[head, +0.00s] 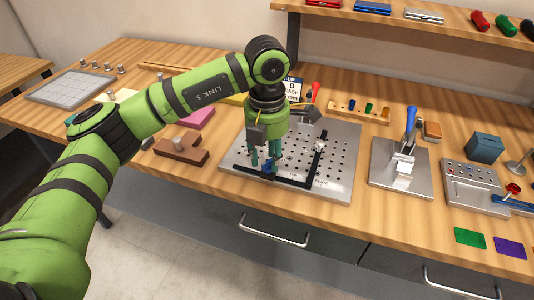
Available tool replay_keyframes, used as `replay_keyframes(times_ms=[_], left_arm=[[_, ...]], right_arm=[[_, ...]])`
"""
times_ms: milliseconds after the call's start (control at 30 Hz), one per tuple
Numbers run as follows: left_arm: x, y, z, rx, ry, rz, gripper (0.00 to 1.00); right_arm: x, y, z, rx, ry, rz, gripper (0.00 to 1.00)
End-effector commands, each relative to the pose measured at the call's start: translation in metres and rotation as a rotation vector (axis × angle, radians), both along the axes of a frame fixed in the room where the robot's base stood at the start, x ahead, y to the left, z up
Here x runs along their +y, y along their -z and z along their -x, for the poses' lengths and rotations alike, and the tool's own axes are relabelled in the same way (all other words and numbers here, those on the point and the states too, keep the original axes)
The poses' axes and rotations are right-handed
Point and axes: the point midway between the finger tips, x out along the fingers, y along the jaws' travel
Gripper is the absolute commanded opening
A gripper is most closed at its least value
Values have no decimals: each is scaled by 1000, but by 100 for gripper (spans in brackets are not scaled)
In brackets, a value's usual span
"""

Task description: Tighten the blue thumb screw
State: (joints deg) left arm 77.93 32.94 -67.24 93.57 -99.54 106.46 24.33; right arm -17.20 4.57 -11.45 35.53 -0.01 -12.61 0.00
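A small blue thing (268,167), which looks like the blue thumb screw, sits at the black L-shaped fence (294,181) on the perforated metal plate (338,178). My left gripper (263,162) points straight down over it, with its teal fingers on or just above the screw. The fingers look a little apart, but I cannot tell whether they touch the screw. The fingers partly hide the screw. My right gripper is not in view.
A toggle clamp with a blue handle (411,118) stands on a metal plate to the right. A brown stepped block (181,150) lies to the left. A wooden rack (358,111) with coloured pegs is behind. Green (470,238) and purple (510,246) cards lie at the front right.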

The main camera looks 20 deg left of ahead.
Motion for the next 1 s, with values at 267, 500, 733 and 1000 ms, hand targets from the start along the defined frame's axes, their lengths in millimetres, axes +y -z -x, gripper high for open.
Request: replay_keyframes(times_ms=[267,500,733,1000], left_arm=[[0,-15,-1,-3,-1,1,39],[-1,-65,-1,-5,0,1,39],[0,-106,0,-4,0,0,39],[0,-120,0,-1,0,0,39]], right_arm=[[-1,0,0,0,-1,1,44],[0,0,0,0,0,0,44],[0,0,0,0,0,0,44],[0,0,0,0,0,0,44]])
